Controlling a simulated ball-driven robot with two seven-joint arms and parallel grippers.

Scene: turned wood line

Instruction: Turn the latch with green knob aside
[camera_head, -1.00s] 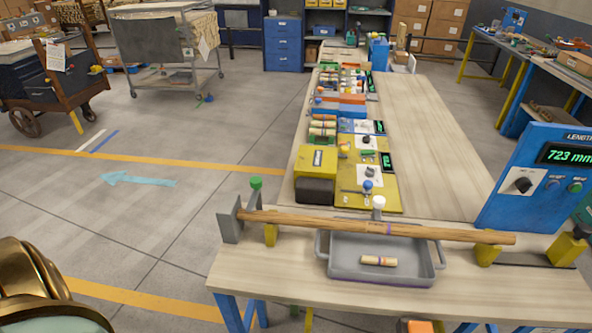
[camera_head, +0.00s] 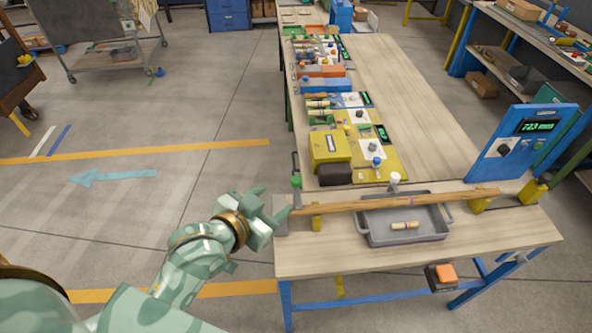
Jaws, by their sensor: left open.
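The latch's green knob (camera_head: 296,181) stands at the left end of the long wooden rod (camera_head: 350,206), by a grey end stop. My left gripper (camera_head: 273,202) is open and empty. It is just left of the green knob, near the table's left edge, with its fingers pointing toward the rod's end. It looks apart from the knob, and it partly covers the grey end stop. The latch's arm below the knob is too small to make out. My right gripper is not in view.
A white knob (camera_head: 394,178) stands behind the rod. A grey tray (camera_head: 380,239) with a short wooden piece (camera_head: 405,226) sits under the rod. Yellow supports (camera_head: 480,205) hold the rod. A blue length display (camera_head: 520,150) stands at the right.

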